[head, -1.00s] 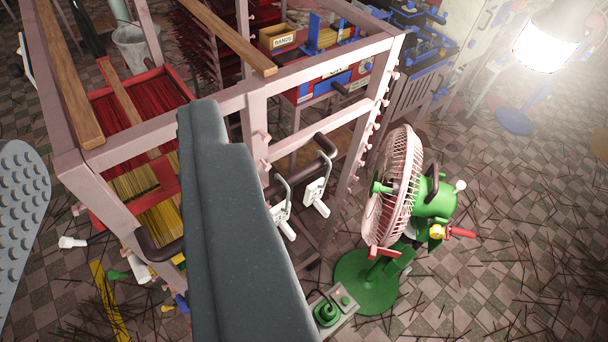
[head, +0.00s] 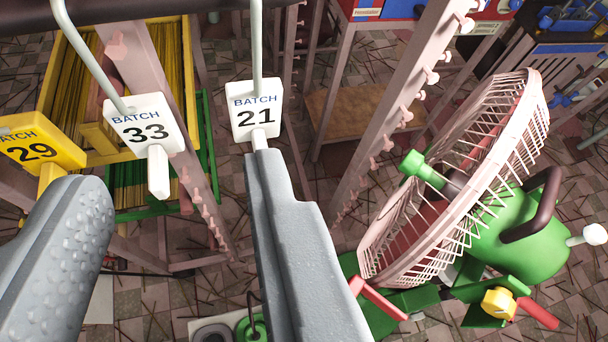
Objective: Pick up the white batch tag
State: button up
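Two white batch tags hang from grey hooks in the head view. The tag marked 33 (head: 144,128) is left of centre and slightly tilted. The tag marked 21 (head: 256,112) is to its right. Each has a white tab at its bottom. My gripper (head: 177,178) is open and empty. Its bumpy left finger is left of the 33 tab, its right fingertip overlaps the bottom tab of 21 in the picture. The 33 tab shows between the fingertips; I cannot tell how far ahead it is, or whether the right finger touches 21.
A yellow tag marked 29 (head: 38,147) is at the left edge, just beyond my left finger. A pink pegged post (head: 400,110) and a green fan with a pink cage (head: 470,190) stand on the right. A yellow-framed tray (head: 190,75) is behind the tags.

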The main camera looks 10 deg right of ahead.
send_near(257, 91)
jog(key=s+d+f, duration=0.3)
jog(key=s+f, duration=0.2)
jog(key=shift+t+y, duration=0.4)
jog(key=shift+s+f+b+x, duration=0.15)
jog(key=shift+b+x, duration=0.25)
jog(key=shift+x, duration=1.9)
jog(key=shift+s+f+b+x, duration=0.1)
jog(key=shift+f+b+x, duration=0.25)
jog(key=shift+x, duration=1.95)
jog(key=shift+s+f+b+x, duration=0.1)
jog(key=shift+b+x, duration=0.35)
jog(key=shift+x, duration=1.9)
jog(key=shift+a, duration=0.15)
jog(key=shift+c, duration=0.3)
grip_shut()
